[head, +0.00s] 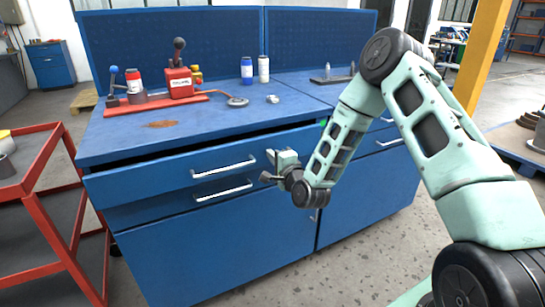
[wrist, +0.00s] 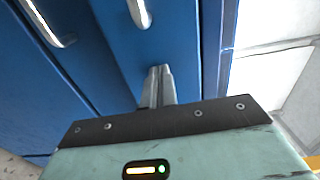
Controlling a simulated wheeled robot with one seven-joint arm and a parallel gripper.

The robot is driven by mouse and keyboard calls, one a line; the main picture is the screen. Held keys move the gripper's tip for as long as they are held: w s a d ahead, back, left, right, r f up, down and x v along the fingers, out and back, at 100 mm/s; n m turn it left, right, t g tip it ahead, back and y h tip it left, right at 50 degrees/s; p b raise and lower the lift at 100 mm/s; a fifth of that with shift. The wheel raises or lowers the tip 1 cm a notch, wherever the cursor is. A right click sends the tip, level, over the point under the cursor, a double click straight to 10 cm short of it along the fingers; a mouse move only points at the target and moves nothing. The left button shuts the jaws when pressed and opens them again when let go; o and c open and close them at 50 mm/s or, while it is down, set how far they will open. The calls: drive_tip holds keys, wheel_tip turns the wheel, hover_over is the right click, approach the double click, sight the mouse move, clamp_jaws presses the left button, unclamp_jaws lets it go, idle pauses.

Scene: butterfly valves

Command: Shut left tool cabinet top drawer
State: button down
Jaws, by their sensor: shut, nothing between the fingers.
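The left tool cabinet (head: 210,235) is blue and stands under a blue worktop. Its top drawer (head: 150,175) sticks out a little, with a dark gap above its front. The drawer's silver handle (head: 223,168) is to the left of my gripper (head: 270,166). In the wrist view, my gripper's fingers (wrist: 158,72) are together and empty, pointing at the top drawer's blue front (wrist: 118,45), near its handle (wrist: 139,12). I cannot tell whether the fingertips touch the front.
A second drawer handle (head: 221,193) is just below. The worktop (head: 250,115) holds a red tool (head: 178,80), bottles and small parts. A red cart (head: 40,200) stands at the left. A yellow post (head: 482,55) rises at the right. Concrete floor lies in front.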

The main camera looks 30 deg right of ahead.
drive_tip(key=shift+w, duration=0.1)
drive_tip(key=w, duration=0.3)
drive_tip(key=shift+w+f+b, duration=0.1)
drive_tip(key=shift+w+b, duration=0.2)
drive_tip(key=shift+b, duration=0.1)
drive_tip(key=shift+w, duration=0.35)
drive_tip(key=shift+r, duration=0.3)
